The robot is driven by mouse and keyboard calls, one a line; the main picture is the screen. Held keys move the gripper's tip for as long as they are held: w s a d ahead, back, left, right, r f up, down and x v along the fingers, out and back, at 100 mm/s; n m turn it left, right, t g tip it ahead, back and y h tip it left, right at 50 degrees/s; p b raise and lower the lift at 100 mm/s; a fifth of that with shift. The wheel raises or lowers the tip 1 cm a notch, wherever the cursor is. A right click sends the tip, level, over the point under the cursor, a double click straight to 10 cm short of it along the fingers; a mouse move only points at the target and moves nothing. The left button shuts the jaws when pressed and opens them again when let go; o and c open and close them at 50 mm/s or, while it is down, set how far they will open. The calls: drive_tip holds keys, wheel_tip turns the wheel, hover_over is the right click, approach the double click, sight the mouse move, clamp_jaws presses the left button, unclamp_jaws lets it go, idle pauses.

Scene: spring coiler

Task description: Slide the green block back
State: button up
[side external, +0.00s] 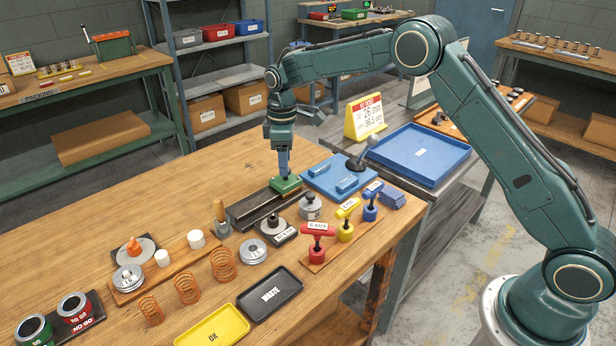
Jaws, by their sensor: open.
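The green block (285,186) sits at the far right end of a dark rail (258,207) on the wooden table. My gripper (284,176) points straight down right over the green block, with its fingertips at the small knob on the block's top. The jaws are open. I cannot tell whether the fingers touch the knob or only stand around it, as they partly hide it.
Red, yellow and blue handled tools (318,240), weights (310,207), copper springs (223,265), a yellow OK tray (215,327) and a black WASTE tray (269,293) stand nearer. The table's left rear is clear.

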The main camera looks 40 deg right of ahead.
drive_tip(key=shift+f, duration=0.9)
clamp_jaws()
drive_tip(key=a, duration=1.3)
drive_tip(key=shift+a+r, duration=0.1)
drive_tip(key=shift+a, duration=0.05)
drive_tip(key=shift+c, duration=0.5)
unclamp_jaws()
drive_tip(key=shift+o, duration=0.5)
wheel_tip(320, 180, up, 14)
